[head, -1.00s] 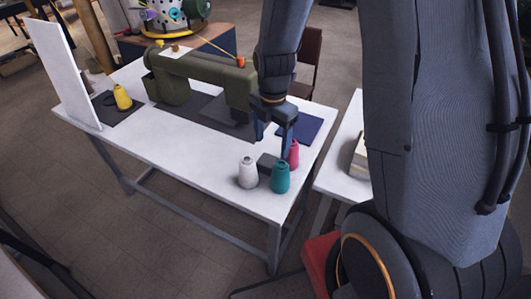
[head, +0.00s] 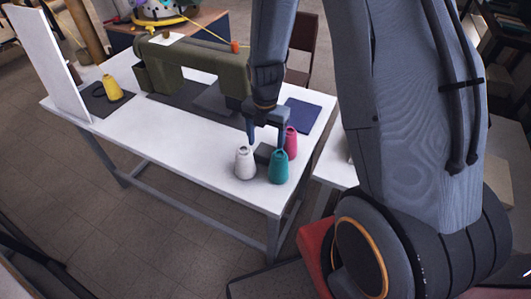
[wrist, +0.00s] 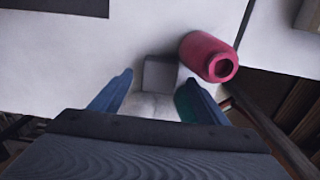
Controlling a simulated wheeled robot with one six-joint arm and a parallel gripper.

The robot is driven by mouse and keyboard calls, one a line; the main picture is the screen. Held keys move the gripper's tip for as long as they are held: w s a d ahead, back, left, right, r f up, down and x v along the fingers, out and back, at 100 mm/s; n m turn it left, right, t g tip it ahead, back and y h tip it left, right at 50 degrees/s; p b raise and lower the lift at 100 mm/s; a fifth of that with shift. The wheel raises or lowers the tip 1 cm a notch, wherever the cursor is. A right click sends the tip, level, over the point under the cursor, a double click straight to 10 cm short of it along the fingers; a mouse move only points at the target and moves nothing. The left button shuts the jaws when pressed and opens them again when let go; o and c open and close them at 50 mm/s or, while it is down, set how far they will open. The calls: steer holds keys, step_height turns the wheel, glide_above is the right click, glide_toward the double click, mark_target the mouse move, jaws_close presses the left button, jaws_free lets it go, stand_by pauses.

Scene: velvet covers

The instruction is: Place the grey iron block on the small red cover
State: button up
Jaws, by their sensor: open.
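The grey iron block (head: 263,153) lies on the white table among the thread cones. It also shows in the wrist view (wrist: 160,73), between the fingertips. My gripper (head: 266,137) is open just above the block, with one finger on each side of it. The wrist view shows both blue fingers of the gripper (wrist: 158,82) apart and nothing clamped. I cannot make out a small red cover on the table in any view. A dark blue cover (head: 302,115) lies flat at the table's right end.
A white cone (head: 244,163), a teal cone (head: 278,167) and a pink cone (head: 291,142) stand close around the block. A green sewing machine (head: 195,65) stands at the back. A yellow cone (head: 113,89) and a white upright panel (head: 50,65) are at the left. The table's front middle is clear.

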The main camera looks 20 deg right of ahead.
mark_target(265, 149)
steer(key=shift+s+a+f+p, duration=0.1)
steer(key=shift+f+p, duration=0.6)
steer(key=shift+f, duration=1.35)
jaws_close()
